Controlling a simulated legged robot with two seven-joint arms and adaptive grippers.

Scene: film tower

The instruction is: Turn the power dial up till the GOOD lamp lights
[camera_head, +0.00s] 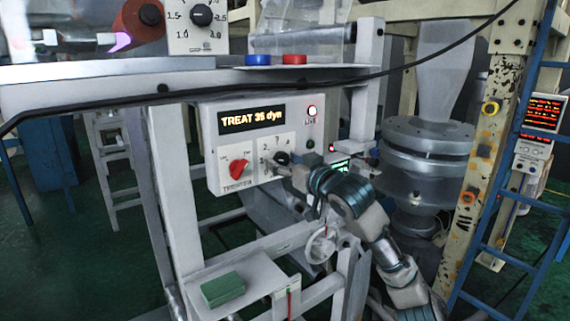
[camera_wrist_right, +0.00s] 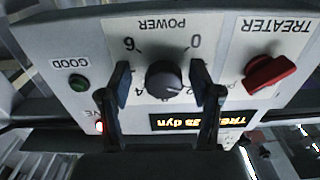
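My right gripper (camera_wrist_right: 163,88) is at the dial, one finger on each side, with a small gap showing on both sides. In the head view the right gripper (camera_head: 289,170) partly covers the dial (camera_head: 282,158). The GOOD lamp (camera_wrist_right: 78,83) is dark green and looks unlit. The LIVE lamp (camera_head: 311,110) glows red. The display (camera_head: 251,118) reads TREAT and about 36 dyn. My left gripper is out of view.
A red TREATER switch (camera_head: 238,168) is beside the power dial on the panel. A black cable (camera_head: 190,92) runs across in front of the frame above. A green block (camera_head: 222,289) lies on a low shelf.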

